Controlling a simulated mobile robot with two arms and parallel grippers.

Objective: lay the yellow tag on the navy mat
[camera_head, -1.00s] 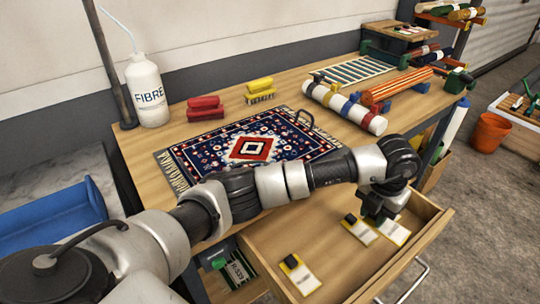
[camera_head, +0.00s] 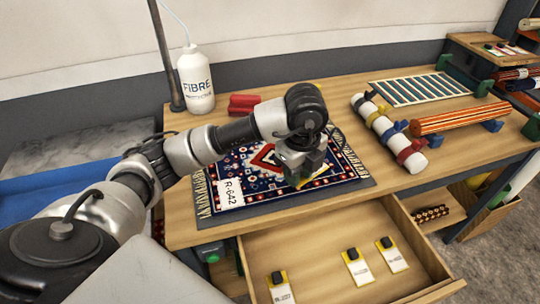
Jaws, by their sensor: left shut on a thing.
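My left gripper (camera_head: 299,172) points down over the front part of the patterned rug (camera_head: 330,168). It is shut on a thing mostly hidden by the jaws. A yellow edge (camera_head: 303,182) shows below the jaws, which fits the yellow tag. I cannot tell whether it touches the rug. A white label reading R-642 (camera_head: 231,194) lies on the rug's front left part. My right gripper is not in view.
The open drawer (camera_head: 320,240) holds three yellow-edged tags with black grips: left (camera_head: 281,290), middle (camera_head: 358,267), right (camera_head: 392,256). A white bottle (camera_head: 196,85), red blocks (camera_head: 243,104), a white roll (camera_head: 390,130), an orange striped roll (camera_head: 460,117) and a slatted rack (camera_head: 420,88) stand on the bench.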

